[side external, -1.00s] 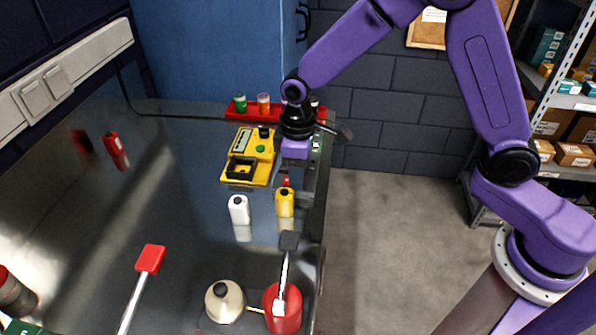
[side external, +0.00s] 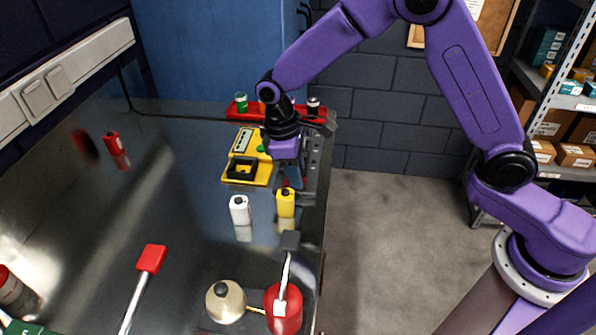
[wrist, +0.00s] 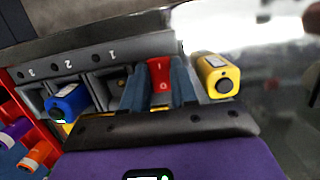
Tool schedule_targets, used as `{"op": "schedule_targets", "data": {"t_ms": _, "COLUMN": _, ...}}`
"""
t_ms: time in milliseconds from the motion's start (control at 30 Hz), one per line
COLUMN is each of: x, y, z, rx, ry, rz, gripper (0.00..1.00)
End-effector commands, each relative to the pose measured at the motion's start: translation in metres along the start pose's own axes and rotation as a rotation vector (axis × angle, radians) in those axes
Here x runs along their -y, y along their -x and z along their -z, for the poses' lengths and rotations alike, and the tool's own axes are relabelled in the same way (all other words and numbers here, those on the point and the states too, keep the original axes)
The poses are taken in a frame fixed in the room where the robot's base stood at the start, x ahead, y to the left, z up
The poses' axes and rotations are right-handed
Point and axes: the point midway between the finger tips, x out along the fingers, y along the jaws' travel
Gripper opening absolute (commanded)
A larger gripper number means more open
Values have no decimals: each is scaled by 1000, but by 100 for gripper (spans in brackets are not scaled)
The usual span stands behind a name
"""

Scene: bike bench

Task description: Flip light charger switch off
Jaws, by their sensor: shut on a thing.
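The red switch (wrist: 160,82), marked I and O, stands at the end of the grey light charger (wrist: 85,66) with numbered slots in the wrist view. My gripper (wrist: 160,88) has its two blue-grey fingers on either side of the switch, shut on it. In the side view my gripper (side external: 290,178) is low at the bench's right edge and hides the switch. Which way the rocker is tilted is hard to tell. A blue light (wrist: 66,102) sits in the charger. A yellow light (wrist: 216,75) is just right of the switch, apart from my fingers.
A yellow box (side external: 240,182) is left of my gripper. A red tray (side external: 234,112) with small bottles is behind. A white bottle (side external: 240,209), a red cup (side external: 284,312) and a red-headed tool (side external: 151,259) are nearer.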

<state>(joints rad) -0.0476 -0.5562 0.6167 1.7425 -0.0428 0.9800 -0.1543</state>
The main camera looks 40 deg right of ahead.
Motion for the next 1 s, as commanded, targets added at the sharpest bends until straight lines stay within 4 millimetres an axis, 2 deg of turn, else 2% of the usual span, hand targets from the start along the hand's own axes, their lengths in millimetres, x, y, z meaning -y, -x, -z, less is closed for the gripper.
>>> {"op": "schedule_targets", "data": {"t_ms": 467, "x": 0, "y": 1, "z": 2, "rx": 61, "ry": 0, "rz": 0, "gripper": 0}}
{"op": "schedule_targets", "data": {"t_ms": 500, "x": 0, "y": 1, "z": 2, "rx": 60, "ry": 0, "rz": 0, "gripper": 31}}
{"op": "schedule_targets", "data": {"t_ms": 533, "x": 0, "y": 1, "z": 2, "rx": 60, "ry": 0, "rz": 0, "gripper": 38}}
{"op": "schedule_targets", "data": {"t_ms": 867, "x": 0, "y": 2, "z": 2, "rx": 59, "ry": 0, "rz": 0, "gripper": 38}}
{"op": "schedule_targets", "data": {"t_ms": 1000, "x": 0, "y": 14, "z": 4, "rx": 55, "ry": 0, "rz": -1, "gripper": 38}}
